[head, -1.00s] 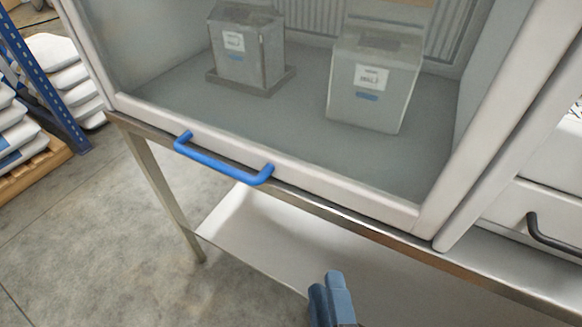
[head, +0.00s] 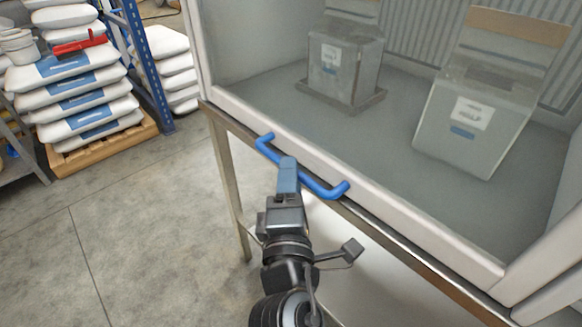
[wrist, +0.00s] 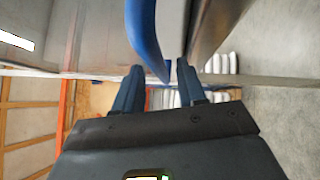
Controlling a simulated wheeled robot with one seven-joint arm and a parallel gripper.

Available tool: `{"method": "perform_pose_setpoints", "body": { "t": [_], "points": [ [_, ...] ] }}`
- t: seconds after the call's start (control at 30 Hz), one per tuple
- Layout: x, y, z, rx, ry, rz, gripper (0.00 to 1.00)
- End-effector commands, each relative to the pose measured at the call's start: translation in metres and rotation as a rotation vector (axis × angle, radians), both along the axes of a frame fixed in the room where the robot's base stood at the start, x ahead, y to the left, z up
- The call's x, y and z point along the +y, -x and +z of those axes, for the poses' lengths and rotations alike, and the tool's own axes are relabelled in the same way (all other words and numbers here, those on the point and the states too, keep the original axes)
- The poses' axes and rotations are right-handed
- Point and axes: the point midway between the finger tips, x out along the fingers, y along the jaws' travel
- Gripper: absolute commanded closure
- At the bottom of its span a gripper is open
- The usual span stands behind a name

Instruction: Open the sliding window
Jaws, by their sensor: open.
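The sliding window (head: 400,110) is a clear pane in a pale frame, and its lower rail (head: 420,225) sits down on the metal stand. A blue bar handle (head: 322,188) is fixed along that rail; it also shows in the wrist view (wrist: 143,32). My gripper (head: 288,165) is at the middle of the handle in the head view and hides part of it. I cannot tell whether either finger touches the handle.
Behind the pane stand two clear labelled containers, one at left (head: 343,68) and one at right (head: 472,120). White sacks (head: 85,95) are stacked on a pallet at far left, beside a blue rack post (head: 145,65). The floor left of the stand is clear.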

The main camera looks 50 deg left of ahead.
Motion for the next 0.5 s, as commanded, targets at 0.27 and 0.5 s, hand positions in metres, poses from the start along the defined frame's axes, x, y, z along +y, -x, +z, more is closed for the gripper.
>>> {"method": "perform_pose_setpoints", "body": {
  "t": [0.27, 0.5],
  "points": [
    [0.017, -0.017, 0.003, 0.001, -0.001, 0.0, 0.6],
    [0.018, -0.018, 0.003, 0.002, -0.001, 0.0, 0.6]
  ]
}}
